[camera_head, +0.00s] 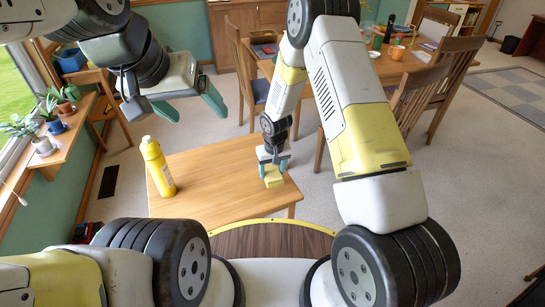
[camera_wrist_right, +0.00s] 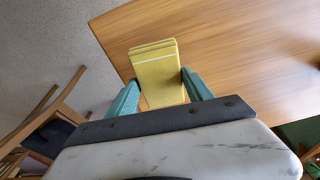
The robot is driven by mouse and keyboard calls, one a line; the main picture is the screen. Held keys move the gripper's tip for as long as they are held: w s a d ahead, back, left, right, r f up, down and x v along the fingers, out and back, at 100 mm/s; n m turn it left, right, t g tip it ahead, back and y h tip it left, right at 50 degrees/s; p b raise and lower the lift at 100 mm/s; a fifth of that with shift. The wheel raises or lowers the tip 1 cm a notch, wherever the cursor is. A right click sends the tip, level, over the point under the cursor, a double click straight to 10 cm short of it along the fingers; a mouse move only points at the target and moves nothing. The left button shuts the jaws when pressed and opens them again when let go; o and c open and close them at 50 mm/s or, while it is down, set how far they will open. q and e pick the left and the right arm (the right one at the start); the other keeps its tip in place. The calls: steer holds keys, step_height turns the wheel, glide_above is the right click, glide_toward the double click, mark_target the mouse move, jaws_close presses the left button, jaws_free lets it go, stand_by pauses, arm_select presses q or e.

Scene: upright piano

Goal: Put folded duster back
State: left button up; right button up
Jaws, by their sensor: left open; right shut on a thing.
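The folded yellow duster (camera_head: 273,177) is at the right part of the small wooden table (camera_head: 215,195). It also shows in the right wrist view (camera_wrist_right: 156,72) as a layered yellow block between two teal fingers. My right gripper (camera_head: 274,165) points down and is shut on the duster, at or just above the tabletop; I cannot tell whether the duster touches the wood. My left gripper (camera_head: 191,106) is open and empty, raised above the floor beyond the table's far left.
The middle of the small table is clear. A dining table (camera_head: 385,64) with cups and chairs around it stands behind to the right. A wooden chair (camera_head: 430,95) is near my right arm. Potted plants (camera_head: 62,97) line the windowsill at the left.

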mark_target(273, 171)
steer(key=shift+w+d, duration=0.1)
steer(key=shift+w, duration=0.35)
steer(key=shift+f, duration=1.75)
steer(key=shift+f, duration=0.15)
steer(key=o, duration=1.3)
